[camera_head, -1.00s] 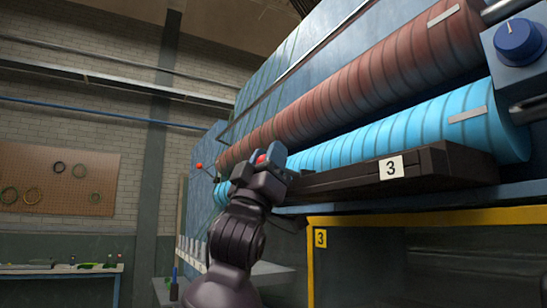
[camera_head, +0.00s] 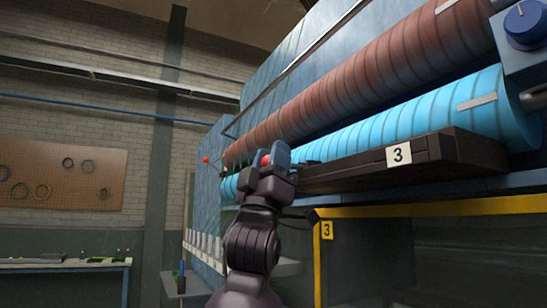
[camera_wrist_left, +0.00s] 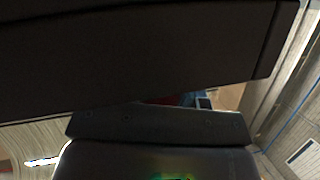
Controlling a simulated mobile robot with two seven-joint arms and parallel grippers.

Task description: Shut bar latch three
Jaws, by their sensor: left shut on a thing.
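Bar latch three is the long dark bar (camera_head: 350,172) with the white plate "3" (camera_head: 399,155), lying along the front of the machine below the blue roll. My left gripper (camera_head: 277,157) is at the bar's left end, its blue-grey fingers shut around a small red knob (camera_head: 265,160). The fingers hide most of the knob and the bar's end. In the left wrist view a large dark bar-like shape (camera_wrist_left: 140,50) fills the top, and a little red (camera_wrist_left: 160,99) shows below it. Whether the bar is fully seated cannot be told. My right gripper is not in view.
A light blue roll (camera_head: 430,125) and a red-brown roll (camera_head: 400,68) run just above the bar. A yellow frame (camera_head: 430,208) with a second "3" tag (camera_head: 327,230) edges the dark opening below. Another red knob (camera_head: 205,160) stands further left. Open floor space lies left.

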